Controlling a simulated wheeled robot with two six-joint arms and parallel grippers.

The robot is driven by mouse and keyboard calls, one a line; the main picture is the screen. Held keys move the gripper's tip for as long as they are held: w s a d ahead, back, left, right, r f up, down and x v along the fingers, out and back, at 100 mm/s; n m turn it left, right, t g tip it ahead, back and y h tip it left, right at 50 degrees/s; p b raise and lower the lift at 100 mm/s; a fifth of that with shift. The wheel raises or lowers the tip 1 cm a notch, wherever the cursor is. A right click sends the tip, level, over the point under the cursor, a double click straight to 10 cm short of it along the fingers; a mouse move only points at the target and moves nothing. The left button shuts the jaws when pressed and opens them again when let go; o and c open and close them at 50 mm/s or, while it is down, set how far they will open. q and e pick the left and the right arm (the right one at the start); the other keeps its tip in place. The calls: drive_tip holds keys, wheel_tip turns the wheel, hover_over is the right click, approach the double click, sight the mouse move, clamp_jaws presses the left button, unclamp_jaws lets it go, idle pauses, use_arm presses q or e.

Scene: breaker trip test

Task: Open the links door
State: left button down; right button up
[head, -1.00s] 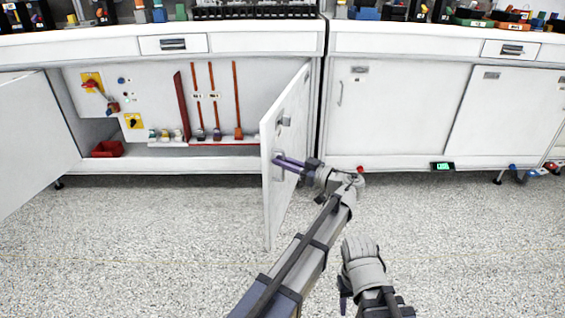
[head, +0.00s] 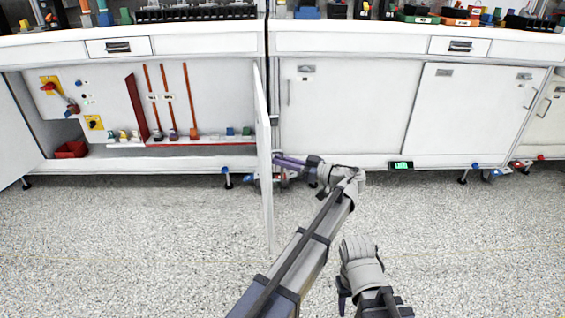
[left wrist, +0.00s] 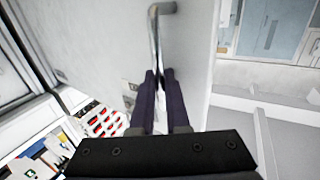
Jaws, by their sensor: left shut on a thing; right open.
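The white cabinet door (head: 267,205) stands swung out from the right side of an open bay, seen almost edge-on in the head view. My left gripper (head: 278,160) is at its right side. In the left wrist view, the left gripper's dark fingers (left wrist: 153,85) are shut on the lower part of a metal bar handle (left wrist: 155,30) on the door's face. The exact contact is partly hidden by the fingers. My right gripper (head: 343,292) is open and empty, low over the floor at the bottom of the head view.
The open bay holds red-handled tools (head: 190,105), a red bin (head: 70,149) and yellow-plated switches (head: 95,122). Another open door (head: 14,135) stands at far left. Closed doors (head: 340,110) line the right. Cluttered worktops run above. The speckled floor (head: 130,245) is clear.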

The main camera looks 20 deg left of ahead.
use_arm(q)
drive_tip(key=shift+w+d, duration=0.1)
drive_tip(key=shift+d, duration=0.15)
use_arm(e)
drive_tip(key=shift+w+d, duration=0.1)
drive_tip(key=shift+d, duration=0.2)
use_arm(q)
drive_tip(key=c, duration=1.2)
unclamp_jaws()
drive_tip(key=shift+d, duration=0.1)
